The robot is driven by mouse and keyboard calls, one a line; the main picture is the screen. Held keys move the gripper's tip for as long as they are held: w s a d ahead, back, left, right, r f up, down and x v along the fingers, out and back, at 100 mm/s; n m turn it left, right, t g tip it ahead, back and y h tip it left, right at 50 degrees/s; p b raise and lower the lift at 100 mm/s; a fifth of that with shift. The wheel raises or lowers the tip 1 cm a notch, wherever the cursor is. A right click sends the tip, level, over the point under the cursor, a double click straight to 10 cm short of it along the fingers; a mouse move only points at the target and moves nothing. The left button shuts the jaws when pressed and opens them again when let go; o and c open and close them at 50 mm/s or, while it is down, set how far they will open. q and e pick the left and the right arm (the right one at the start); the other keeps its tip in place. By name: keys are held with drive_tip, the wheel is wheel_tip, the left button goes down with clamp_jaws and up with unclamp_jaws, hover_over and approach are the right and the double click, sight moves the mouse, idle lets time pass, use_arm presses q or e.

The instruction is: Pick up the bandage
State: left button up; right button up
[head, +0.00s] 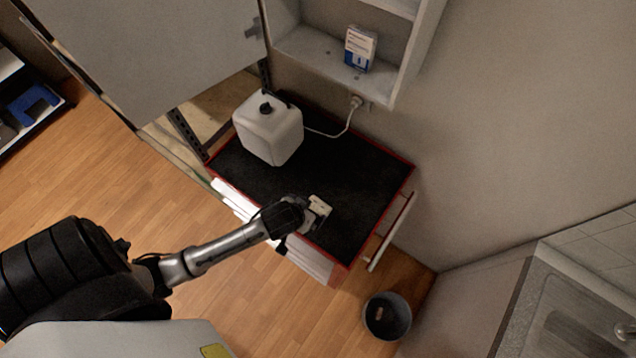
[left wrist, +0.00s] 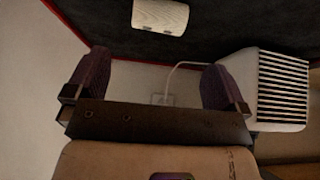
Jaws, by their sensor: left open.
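The bandage (head: 320,206) is a small cream roll lying on the black cart top near its front edge. In the left wrist view the bandage (left wrist: 160,15) shows at the top centre, with small clips along its edge. My left gripper (head: 308,214) is right beside it in the head view, partly covering it. In the left wrist view the two dark fingers (left wrist: 155,85) are spread apart with nothing between them. The bandage lies beyond their tips, roughly centred. My right gripper is not in view.
A white container with a black cap (head: 270,130) stands at the cart's back left. A cord runs to a wall plug (head: 355,101). A blue-white box (head: 360,48) sits on the wall shelf. A bin (head: 387,314) stands on the floor. The cart's right side (head: 365,185) is clear.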

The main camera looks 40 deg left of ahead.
sight(318, 206)
use_arm(q)
drive_tip(key=shift+x, duration=5.65)
drive_tip(key=shift+d, duration=0.1)
drive_tip(key=shift+c, duration=0.3)
drive_tip(key=c, duration=0.7)
